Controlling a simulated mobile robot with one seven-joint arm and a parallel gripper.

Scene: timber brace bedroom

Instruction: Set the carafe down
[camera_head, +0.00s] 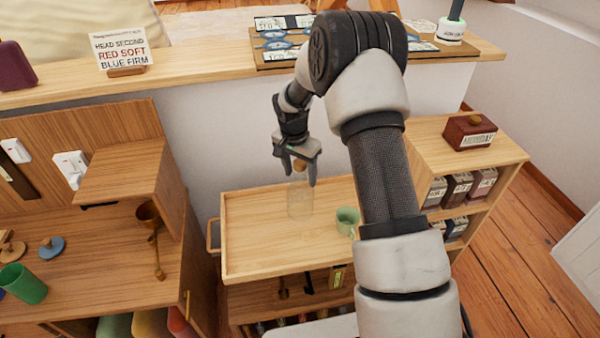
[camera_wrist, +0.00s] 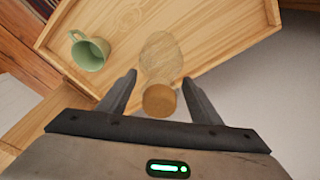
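The carafe (camera_head: 299,199) is clear glass with a round cork stopper (camera_wrist: 158,101). It appears upright on the wooden tray top (camera_head: 250,262) of a low trolley, near its back edge. In the wrist view its glass body (camera_wrist: 161,52) shows beyond the cork. My gripper (camera_head: 299,178) points down over the carafe's top. Its two fingers (camera_wrist: 160,78) are spread, one on each side of the neck, with visible gaps between them and the cork. The clear glass is faint, so exact contact of its base with the tray is hard to tell.
A green mug (camera_head: 347,220) stands on the tray to the right of the carafe; it also shows in the wrist view (camera_wrist: 89,52). The tray has a raised rim. A wooden shelf unit (camera_head: 470,160) is at right, a desk (camera_head: 90,265) at left. The tray's front left is clear.

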